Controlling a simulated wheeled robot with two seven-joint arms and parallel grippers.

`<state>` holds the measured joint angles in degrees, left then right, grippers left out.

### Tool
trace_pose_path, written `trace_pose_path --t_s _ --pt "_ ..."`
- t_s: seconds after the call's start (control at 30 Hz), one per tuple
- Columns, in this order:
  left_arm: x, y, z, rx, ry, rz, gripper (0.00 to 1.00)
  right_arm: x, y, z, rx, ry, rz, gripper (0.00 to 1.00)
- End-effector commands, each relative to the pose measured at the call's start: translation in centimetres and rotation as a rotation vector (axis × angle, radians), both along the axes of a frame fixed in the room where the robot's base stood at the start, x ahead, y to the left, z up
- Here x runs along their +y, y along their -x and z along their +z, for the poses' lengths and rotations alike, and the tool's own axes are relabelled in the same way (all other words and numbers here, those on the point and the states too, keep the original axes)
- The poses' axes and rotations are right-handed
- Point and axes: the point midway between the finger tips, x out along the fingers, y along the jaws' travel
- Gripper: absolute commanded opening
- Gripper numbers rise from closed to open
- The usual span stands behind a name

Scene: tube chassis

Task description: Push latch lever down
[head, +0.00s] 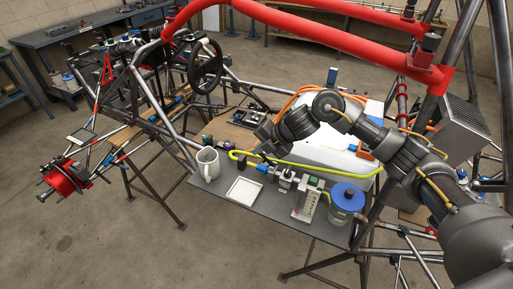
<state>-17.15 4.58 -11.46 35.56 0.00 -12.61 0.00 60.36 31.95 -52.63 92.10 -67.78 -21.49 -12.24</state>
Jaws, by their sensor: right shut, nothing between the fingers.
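My right arm comes in from the right, and my right gripper (262,146) is low over the back of the grey bench plate (225,203). Its fingers are small and dark here, and they are shut with nothing held. Small metal fittings with blue ends (284,182) stand on the plate in front of the gripper, next to an upright grey-white block (307,204). I cannot pick out the latch lever for certain at this size. My left gripper is out of view.
A white mug (208,164) and a white square tray (244,190) stand left of the fittings. A blue-lidded jar (346,203) stands at the right. A yellow-green hose (310,168) crosses behind.

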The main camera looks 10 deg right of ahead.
Motion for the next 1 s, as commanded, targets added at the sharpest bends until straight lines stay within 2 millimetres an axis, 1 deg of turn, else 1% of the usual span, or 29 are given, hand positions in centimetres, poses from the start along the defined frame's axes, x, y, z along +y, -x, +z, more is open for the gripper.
trace_pose_path --t_s 0.23,0.47,0.57,0.67,0.83,0.87,0.9,1.0 --pt "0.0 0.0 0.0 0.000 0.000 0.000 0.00 -0.9 0.7 -0.7 0.006 0.007 0.001 0.00" --pt "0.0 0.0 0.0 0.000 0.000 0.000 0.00 -1.1 0.9 -1.0 0.012 0.011 -0.001 0.00" --pt "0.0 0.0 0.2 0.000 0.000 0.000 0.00 -1.2 0.9 -0.8 0.013 0.013 -0.001 0.00" --pt "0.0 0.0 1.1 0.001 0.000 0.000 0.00 -1.5 1.1 0.2 0.011 0.012 0.000 0.00" --pt "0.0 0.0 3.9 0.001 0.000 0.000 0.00 -2.1 1.6 3.3 0.004 0.007 0.007 0.00" --pt "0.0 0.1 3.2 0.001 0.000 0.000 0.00 -2.0 1.5 3.4 -0.001 0.005 0.010 0.00" --pt "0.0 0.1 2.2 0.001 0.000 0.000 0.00 -1.8 1.4 4.1 -0.006 0.004 0.012 0.00" --pt "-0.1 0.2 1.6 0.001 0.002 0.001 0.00 -1.6 1.3 6.5 -0.009 0.001 0.015 0.00"
